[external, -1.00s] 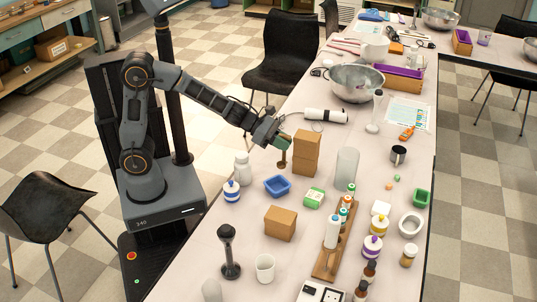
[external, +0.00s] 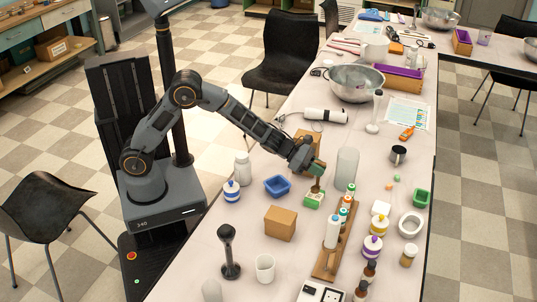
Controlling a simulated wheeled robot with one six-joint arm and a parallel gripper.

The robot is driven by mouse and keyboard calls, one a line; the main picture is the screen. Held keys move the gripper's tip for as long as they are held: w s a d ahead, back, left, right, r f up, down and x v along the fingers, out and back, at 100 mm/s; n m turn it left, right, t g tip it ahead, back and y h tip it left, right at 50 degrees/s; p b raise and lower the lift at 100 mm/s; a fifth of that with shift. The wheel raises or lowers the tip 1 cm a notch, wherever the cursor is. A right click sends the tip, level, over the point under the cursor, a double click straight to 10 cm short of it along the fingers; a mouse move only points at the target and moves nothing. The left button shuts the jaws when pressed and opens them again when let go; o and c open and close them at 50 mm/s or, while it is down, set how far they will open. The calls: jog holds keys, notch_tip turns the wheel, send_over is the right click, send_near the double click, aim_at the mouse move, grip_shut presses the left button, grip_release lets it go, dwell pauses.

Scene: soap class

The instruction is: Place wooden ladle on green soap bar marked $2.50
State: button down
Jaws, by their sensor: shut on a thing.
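My gripper (external: 316,170) is shut on the wooden ladle (external: 315,187), which hangs down below the fingers as a small brown piece. The ladle's lower end is at the green soap bar (external: 313,201), over its top. I cannot tell whether it touches the bar. The green soap bar is a small green and white block lying on the table; its price marking is too small to read. Most of the ladle is hidden by my gripper.
A clear cylinder (external: 347,168) stands close on the right. A blue tray (external: 277,186) is to the left, a brown box (external: 281,223) in front, and a wooden rack (external: 331,261) with bottles front right.

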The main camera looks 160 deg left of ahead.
jog(key=shift+f, duration=1.15)
jog(key=shift+f+b, duration=0.25)
jog(key=shift+b, duration=0.1)
jog(key=c, duration=1.1)
grip_release()
jog(key=shift+r, duration=0.2)
